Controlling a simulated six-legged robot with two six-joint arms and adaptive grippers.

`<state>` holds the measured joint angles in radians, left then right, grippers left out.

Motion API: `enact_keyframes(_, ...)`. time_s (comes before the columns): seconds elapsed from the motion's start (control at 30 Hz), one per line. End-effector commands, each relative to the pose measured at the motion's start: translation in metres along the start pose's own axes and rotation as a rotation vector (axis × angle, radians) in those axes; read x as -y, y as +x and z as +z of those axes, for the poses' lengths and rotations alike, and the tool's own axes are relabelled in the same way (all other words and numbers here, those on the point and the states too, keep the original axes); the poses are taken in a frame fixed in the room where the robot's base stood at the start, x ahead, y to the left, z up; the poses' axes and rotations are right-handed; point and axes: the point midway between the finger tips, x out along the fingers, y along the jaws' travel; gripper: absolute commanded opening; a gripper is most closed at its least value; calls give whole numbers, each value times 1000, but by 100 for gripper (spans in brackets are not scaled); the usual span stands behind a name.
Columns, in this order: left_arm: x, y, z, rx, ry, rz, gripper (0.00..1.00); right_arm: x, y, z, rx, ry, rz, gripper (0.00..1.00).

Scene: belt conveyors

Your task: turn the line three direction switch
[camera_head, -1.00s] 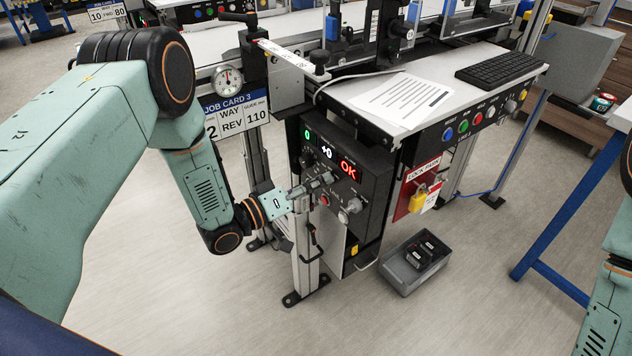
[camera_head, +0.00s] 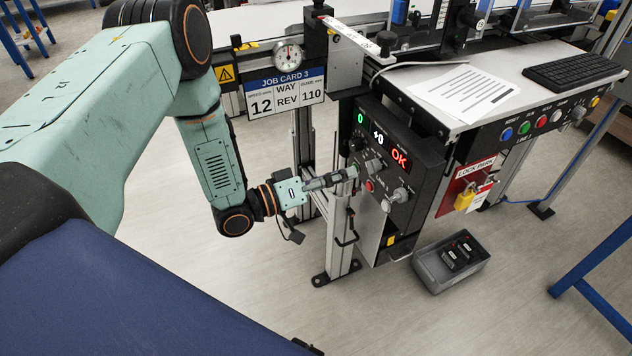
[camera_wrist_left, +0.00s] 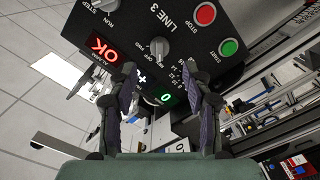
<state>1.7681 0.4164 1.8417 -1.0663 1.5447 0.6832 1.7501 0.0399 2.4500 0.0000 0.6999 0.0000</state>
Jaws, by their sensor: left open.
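The line 3 control panel (camera_head: 420,165) is a dark box with green, white and red readouts; the last reads OK. The direction switch (camera_wrist_left: 160,48), a grey knob marked OFF and FWD, shows in the left wrist view; its third label is hard to read. In the head view it appears to be the upper middle knob (camera_head: 374,166). My left gripper (camera_head: 352,173) is in front of the panel's left side, just left of that knob. In the wrist view its fingers (camera_wrist_left: 167,88) are apart with nothing held between them. My right gripper is not in view.
A run/step knob (camera_head: 401,195) and red button (camera_head: 370,185) sit close by; the green button (camera_wrist_left: 229,47) shows in the wrist view. Job card 3 (camera_head: 286,92) reads 12, REV, 110. A padlock (camera_head: 464,200) hangs right. A grey bin (camera_head: 450,265) stands on the floor.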

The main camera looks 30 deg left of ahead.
Motion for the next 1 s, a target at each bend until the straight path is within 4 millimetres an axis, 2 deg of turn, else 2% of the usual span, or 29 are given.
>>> enact_keyframes(0.03,1,-10,-1,-4,-4,-4,49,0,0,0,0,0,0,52)
enact_keyframes(0.2,0,-36,-1,-4,-3,-3,49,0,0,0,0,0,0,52)
enact_keyframes(0.4,0,-54,0,-1,-2,-1,49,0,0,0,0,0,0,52)
enact_keyframes(1.0,0,-59,0,1,0,1,49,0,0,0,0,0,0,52)
